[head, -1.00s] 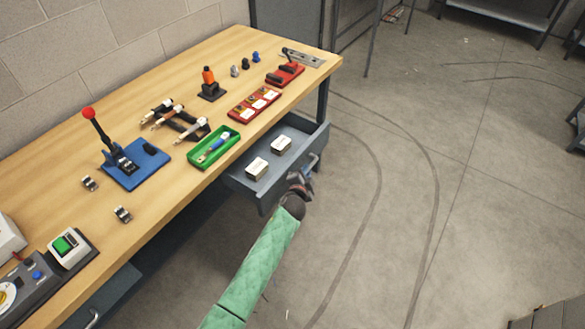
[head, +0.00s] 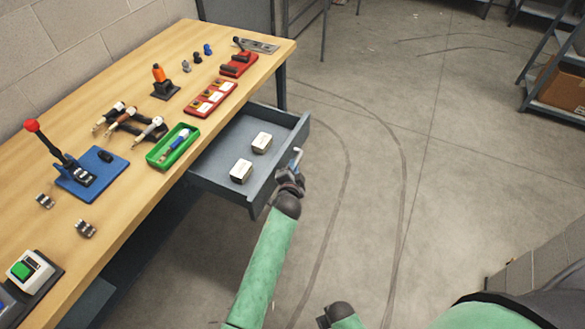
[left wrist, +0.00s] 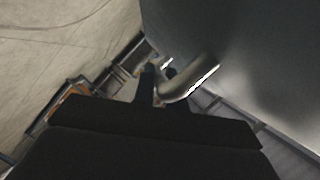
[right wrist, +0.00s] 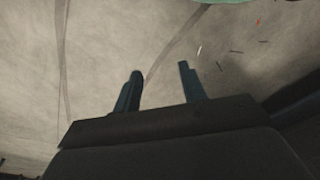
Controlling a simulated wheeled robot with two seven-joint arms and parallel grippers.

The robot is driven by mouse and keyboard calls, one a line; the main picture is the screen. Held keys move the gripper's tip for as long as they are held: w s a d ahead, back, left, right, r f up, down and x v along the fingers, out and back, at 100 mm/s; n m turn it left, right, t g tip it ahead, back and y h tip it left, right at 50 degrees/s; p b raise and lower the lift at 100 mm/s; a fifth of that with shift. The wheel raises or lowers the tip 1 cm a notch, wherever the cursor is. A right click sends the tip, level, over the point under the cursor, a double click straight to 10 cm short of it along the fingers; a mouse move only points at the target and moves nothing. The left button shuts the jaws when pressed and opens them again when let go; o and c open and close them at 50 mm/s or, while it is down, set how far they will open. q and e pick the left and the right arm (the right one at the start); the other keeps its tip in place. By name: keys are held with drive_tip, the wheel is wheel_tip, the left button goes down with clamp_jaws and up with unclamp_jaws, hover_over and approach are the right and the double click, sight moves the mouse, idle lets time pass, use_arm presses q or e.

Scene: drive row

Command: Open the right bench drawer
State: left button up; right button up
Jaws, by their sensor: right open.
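The right bench drawer (head: 221,169) stands pulled well out from under the wooden bench, its grey inside showing. Its bar handle (head: 297,158) is on the front panel and also shows in the left wrist view (left wrist: 192,84). My left gripper (head: 291,180) is at the handle. In the left wrist view its dark fingers are close together around one end of the bar, shut on it. My right gripper (right wrist: 160,88) is open and empty above the floor. Only a small part of it shows at the bottom of the head view (head: 325,318).
Two small white-topped boxes (head: 241,171) (head: 262,142) lie in the drawer. The bench top (head: 130,65) holds a green tray (head: 173,146), a blue lever press (head: 92,173) and other tools. Open concrete floor lies to the right, with a shelf (head: 556,75) beyond.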

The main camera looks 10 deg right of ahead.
use_arm(q)
drive_tip(key=o, duration=0.4)
drive_tip(key=shift+c, duration=0.2)
drive_tip(key=shift+s+a, duration=0.15)
drive_tip(key=shift+s, duration=0.2)
drive_tip(key=b+v, duration=0.2)
drive_tip(key=v, duration=0.5)
use_arm(e)
wheel_tip(320, 180, up, 7)
drive_tip(key=w+a, duration=0.1)
drive_tip(key=shift+w+a+f, duration=0.15)
drive_tip(key=shift+w, duration=0.2)
use_arm(q)
drive_tip(key=shift+r, duration=0.1)
use_arm(e)
drive_tip(key=shift+w, duration=0.1)
